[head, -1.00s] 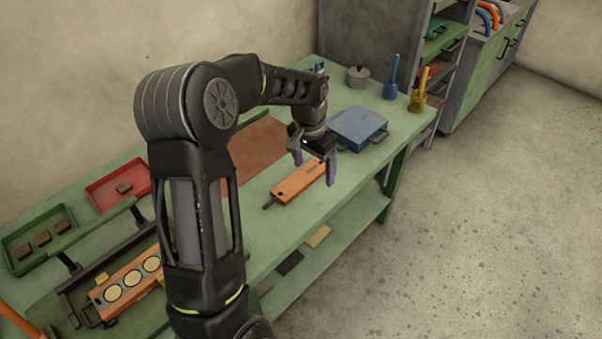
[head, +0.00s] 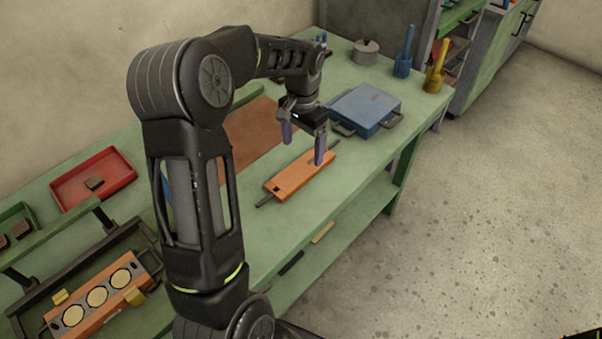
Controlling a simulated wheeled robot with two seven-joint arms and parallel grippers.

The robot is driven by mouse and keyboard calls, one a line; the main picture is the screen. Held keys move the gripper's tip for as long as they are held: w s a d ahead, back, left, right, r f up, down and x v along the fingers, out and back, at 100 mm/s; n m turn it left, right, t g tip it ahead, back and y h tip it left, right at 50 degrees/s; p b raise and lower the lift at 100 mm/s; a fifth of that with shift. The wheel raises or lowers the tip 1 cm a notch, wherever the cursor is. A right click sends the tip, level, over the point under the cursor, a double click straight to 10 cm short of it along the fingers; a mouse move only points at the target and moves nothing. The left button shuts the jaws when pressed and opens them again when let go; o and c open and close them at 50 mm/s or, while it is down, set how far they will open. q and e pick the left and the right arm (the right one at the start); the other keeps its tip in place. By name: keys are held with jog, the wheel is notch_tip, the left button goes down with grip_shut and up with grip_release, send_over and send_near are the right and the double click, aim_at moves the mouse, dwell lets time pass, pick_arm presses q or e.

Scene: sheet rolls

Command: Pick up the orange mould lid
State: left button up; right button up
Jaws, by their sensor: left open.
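The orange mould lid (head: 290,181) lies flat on the green bench, near its front edge. It is a long narrow orange plate with a dark rod sticking out at its lower left end. My left gripper (head: 303,149) is open, with its two purple fingers pointing down above the lid's far right end. One finger overlaps that end in the picture; the other appears behind the lid. I cannot tell whether either touches it. My right gripper is not in view.
A blue case (head: 366,108) with handles sits just right of the gripper. A brown mat (head: 255,133) lies behind the lid. An orange mould (head: 96,300) with round cream discs is at lower left. A red tray (head: 92,180) is farther back. Bare bench surrounds the lid.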

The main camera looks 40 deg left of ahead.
aim_at(301, 169)
pick_arm(q)
jog(key=shift+f, duration=1.25)
jog(key=shift+s+a+f+p, duration=0.1)
jog(key=shift+f+p, duration=0.35)
jog(key=shift+f, duration=0.85)
jog(key=shift+a+f+p, duration=0.1)
jog(key=shift+f+p, duration=0.3)
jog(key=shift+f, duration=0.9)
jog(key=shift+c, duration=0.2)
grip_shut()
jog(key=shift+r, duration=0.1)
